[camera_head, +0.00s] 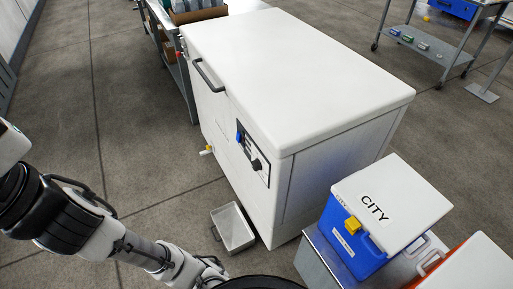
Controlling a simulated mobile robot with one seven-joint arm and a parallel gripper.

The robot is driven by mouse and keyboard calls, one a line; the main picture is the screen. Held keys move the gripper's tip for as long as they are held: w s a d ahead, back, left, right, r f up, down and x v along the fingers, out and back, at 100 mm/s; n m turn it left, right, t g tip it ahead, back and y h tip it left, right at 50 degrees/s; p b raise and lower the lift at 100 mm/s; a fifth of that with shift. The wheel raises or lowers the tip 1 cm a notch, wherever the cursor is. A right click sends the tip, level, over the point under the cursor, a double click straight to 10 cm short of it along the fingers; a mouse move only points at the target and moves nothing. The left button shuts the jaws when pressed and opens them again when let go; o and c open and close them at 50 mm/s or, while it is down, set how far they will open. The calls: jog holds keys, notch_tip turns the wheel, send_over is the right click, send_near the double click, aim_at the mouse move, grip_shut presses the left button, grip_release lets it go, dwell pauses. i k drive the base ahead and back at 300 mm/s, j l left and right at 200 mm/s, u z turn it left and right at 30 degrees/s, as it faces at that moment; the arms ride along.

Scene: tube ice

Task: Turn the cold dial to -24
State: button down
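The white chest freezer (300,85) stands in the middle of the head view with its lid closed. A dark control panel (251,152) is set in its front face near the right end. A small round black dial (257,164) sits low on this panel; its marks and pointer are too small to read. My arm reaches in from the left edge along the bottom left, well apart from the panel. My gripper is not visible; the arm runs out of the picture at the bottom edge.
A blue cool box (352,243) with a white lid marked CITY is at right on a metal stand. The floor at left is clear.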

aim_at(255, 165)
jog(key=j+u, duration=0.65)
jog(key=u, duration=0.2)
